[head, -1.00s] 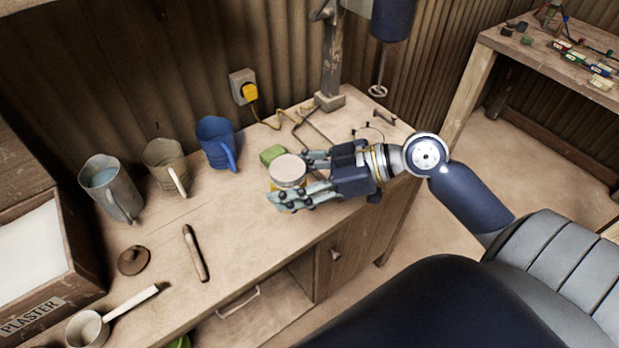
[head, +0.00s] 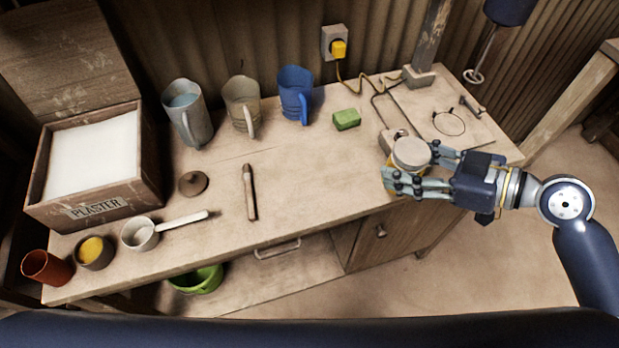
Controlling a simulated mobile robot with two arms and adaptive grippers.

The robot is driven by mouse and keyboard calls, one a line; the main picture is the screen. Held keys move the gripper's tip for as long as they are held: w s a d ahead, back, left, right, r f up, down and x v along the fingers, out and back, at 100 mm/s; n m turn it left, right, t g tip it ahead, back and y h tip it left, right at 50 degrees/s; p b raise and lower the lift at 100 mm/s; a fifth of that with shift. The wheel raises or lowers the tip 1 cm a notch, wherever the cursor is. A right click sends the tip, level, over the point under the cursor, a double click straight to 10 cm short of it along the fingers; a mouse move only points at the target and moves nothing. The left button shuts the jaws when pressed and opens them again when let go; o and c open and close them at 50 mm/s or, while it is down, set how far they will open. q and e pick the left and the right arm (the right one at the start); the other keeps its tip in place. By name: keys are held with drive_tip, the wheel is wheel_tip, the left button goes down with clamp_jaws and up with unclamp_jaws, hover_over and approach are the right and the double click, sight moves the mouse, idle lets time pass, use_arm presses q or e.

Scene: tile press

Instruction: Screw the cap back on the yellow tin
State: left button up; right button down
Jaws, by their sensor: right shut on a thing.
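I cannot tell whether that top is the cap. I cannot tell whether the tin touches the bench. A brown disc with a small knob (head: 193,183) lies on the bench at the left. My left gripper is not in view.
A green block (head: 346,119), blue jug (head: 295,95), beige jug (head: 243,105) and grey jug (head: 187,113) stand along the back. A plaster box (head: 95,165), a scoop (head: 140,233) and a stick (head: 249,192) are to the left. The bench's middle is mostly clear.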

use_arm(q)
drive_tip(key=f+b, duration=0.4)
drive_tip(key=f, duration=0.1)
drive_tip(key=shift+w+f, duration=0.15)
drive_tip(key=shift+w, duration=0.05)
use_arm(e)
drive_tip(key=s+a+f+n+g+y, duration=0.1)
drive_tip(key=a+f, duration=0.6)
drive_tip(key=f, duration=0.4)
drive_tip(key=shift+a, duration=0.25)
drive_tip(key=shift+r, duration=0.1)
use_arm(q)
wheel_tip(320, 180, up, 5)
drive_tip(key=p, duration=0.4)
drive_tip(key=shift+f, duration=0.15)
use_arm(e)
drive_tip(key=w+a, duration=0.3)
drive_tip(key=w, duration=0.1)
drive_tip(key=w+a+f, duration=0.1)
drive_tip(key=w+a, duration=0.2)
drive_tip(key=w, duration=0.1)
drive_tip(key=w+a, duration=0.3)
drive_tip(key=w, duration=0.1)
drive_tip(key=shift+f, duration=0.25)
drive_tip(key=shift+w, duration=0.1)
